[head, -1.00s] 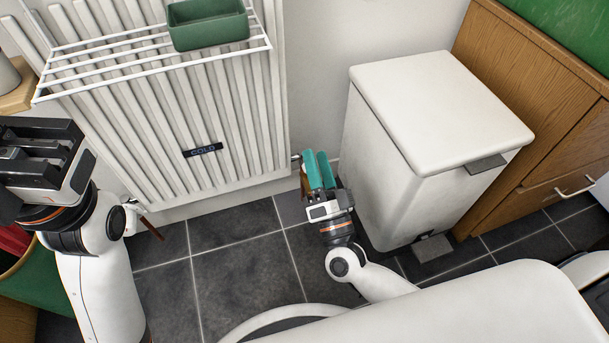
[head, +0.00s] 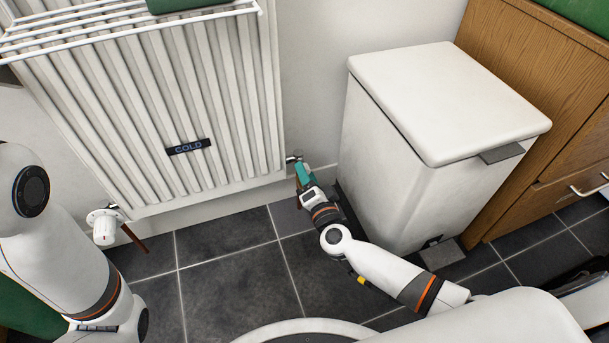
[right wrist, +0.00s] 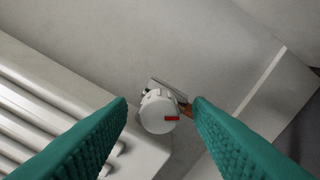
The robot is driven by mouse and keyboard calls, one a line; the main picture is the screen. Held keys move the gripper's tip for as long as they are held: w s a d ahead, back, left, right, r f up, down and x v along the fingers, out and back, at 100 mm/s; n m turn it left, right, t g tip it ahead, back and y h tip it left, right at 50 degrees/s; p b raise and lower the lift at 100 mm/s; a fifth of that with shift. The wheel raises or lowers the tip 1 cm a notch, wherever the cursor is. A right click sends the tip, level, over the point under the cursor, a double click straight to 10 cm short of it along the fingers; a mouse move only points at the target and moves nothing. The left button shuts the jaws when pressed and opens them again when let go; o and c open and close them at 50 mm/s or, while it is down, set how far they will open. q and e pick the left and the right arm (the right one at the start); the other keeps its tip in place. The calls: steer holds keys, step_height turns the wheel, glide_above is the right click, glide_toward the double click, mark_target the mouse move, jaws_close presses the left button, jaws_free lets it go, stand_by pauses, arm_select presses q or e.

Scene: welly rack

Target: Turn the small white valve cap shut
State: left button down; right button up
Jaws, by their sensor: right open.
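The small white valve cap (right wrist: 157,115), with a red mark on its side, shows in the right wrist view at the lower corner of the radiator. My right gripper (right wrist: 161,101) is open, with its teal ridged fingers to either side of the cap and a visible gap on each side. I cannot tell how far the tips are from it in depth. In the head view my right gripper (head: 303,174) is at the radiator's lower right corner and hides the cap. My left arm is at the left edge; its gripper is out of view.
The white radiator (head: 150,110) carries a "COLD" label (head: 188,147) and a wire rack (head: 110,20). A larger white valve (head: 103,226) is at its lower left. A white pedal bin (head: 400,170) stands close right of my right gripper. Dark floor tiles (head: 235,280) lie clear in front.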

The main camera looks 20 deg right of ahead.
steer(key=shift+w, duration=1)
